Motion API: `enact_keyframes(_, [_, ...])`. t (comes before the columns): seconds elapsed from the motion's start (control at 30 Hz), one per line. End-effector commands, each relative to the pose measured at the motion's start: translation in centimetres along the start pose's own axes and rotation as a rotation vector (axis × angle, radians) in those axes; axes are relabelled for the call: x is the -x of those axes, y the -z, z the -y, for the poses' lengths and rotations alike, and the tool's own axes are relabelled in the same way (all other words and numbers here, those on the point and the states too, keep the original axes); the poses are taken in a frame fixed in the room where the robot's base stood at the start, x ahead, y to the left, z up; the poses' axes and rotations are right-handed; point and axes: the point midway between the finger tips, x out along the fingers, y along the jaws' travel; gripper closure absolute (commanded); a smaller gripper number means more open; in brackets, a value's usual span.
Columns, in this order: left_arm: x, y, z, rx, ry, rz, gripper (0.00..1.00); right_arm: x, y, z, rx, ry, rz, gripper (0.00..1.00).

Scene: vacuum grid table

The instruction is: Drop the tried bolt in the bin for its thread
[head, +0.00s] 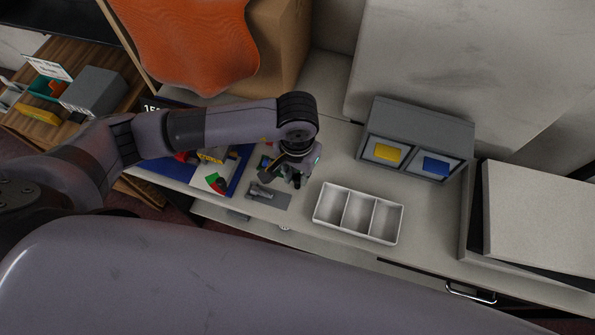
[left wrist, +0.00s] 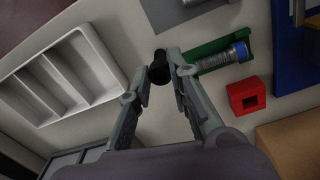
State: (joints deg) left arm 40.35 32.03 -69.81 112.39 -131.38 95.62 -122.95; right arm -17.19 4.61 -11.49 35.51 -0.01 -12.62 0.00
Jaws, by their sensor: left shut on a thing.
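My left gripper (head: 287,177) is over the table, just left of the white tray. In the left wrist view its fingers (left wrist: 164,72) are shut on a small black bolt (left wrist: 158,62). In the head view I cannot make out the bolt. A grey double bin (head: 420,129) stands at the back right, with a yellow label (head: 388,153) on its left compartment and a blue label (head: 435,166) on its right one. My right gripper is not in view.
A white three-compartment tray (head: 359,213), seemingly empty, lies right of the gripper. A grey plate (head: 267,199) with a metal piece is in front. A green holder (left wrist: 207,50) with a blue-headed bolt (left wrist: 238,51) and a red block (left wrist: 248,96) lie close by. A blue mat is left.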

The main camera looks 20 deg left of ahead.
Motion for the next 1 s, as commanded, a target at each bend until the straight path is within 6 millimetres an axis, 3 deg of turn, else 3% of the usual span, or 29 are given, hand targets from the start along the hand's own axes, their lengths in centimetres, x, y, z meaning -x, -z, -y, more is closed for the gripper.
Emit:
enact_keyframes(0.3, [0.0,0.0,0.0,0.0,0.0,0.0,0.62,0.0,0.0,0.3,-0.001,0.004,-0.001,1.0])
enact_keyframes(0.73, [0.7,0.1,0.0,0.0,0.0,-0.001,0.61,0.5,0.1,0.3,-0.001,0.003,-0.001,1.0])
enact_keyframes(1.0, [6.0,0.2,0.0,-0.001,0.0,-0.008,0.61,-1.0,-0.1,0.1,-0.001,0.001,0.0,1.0])
